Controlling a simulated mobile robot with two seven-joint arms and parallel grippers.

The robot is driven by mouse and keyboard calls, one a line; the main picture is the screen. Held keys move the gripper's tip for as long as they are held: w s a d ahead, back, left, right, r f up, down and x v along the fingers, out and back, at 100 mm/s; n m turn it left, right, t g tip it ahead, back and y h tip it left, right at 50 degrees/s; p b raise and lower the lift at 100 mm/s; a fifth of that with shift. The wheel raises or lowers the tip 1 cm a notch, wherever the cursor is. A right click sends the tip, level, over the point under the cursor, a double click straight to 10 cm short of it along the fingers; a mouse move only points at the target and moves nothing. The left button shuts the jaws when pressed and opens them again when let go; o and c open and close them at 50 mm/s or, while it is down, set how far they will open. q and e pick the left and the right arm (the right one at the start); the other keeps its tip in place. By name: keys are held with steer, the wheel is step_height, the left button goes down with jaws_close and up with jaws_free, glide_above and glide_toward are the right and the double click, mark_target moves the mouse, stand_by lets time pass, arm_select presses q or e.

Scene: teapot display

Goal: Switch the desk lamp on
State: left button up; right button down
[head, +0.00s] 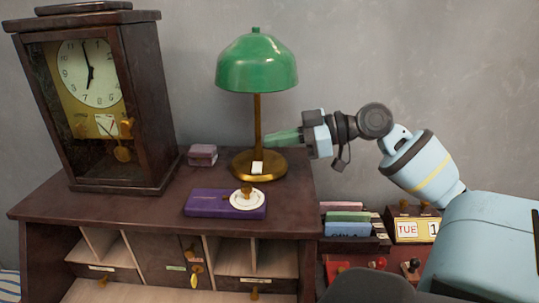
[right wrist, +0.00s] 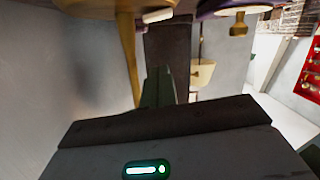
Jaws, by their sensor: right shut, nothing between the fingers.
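The desk lamp (head: 257,68) has a green dome shade, a brass stem and a round brass base (head: 240,168). No glow shows under the shade. A small white switch (head: 257,167) sits on the front of the base. In the right wrist view the brass stem (right wrist: 130,55) and the white switch (right wrist: 157,15) show near the top. My right gripper (head: 271,138) is shut and empty, its green fingers pointing left beside the stem, above the base. The fingers also show in the right wrist view (right wrist: 158,88). My left gripper is out of view.
A dark wooden clock (head: 155,100) stands at the left of the desk (head: 100,205). A small pinkish box (head: 202,155) is left of the lamp. A purple box (head: 200,204) with a white saucer (head: 237,204) lies in front. A date block (head: 412,229) stands lower right.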

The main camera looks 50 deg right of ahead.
mark_target(270, 168)
steer(key=shift+x, duration=1.1)
steer(key=f, duration=0.2)
steer(key=shift+d+f, duration=0.3)
steer(key=shift+f, duration=0.05)
steer(key=shift+w+f, duration=0.1)
steer(key=shift+f, duration=0.5)
steer(key=shift+d+m+p, duration=0.2)
steer(key=shift+m+p, duration=0.1)
steer(key=shift+f, duration=0.2)
steer(key=shift+w+f, duration=0.1)
steer(key=shift+f, duration=0.05)
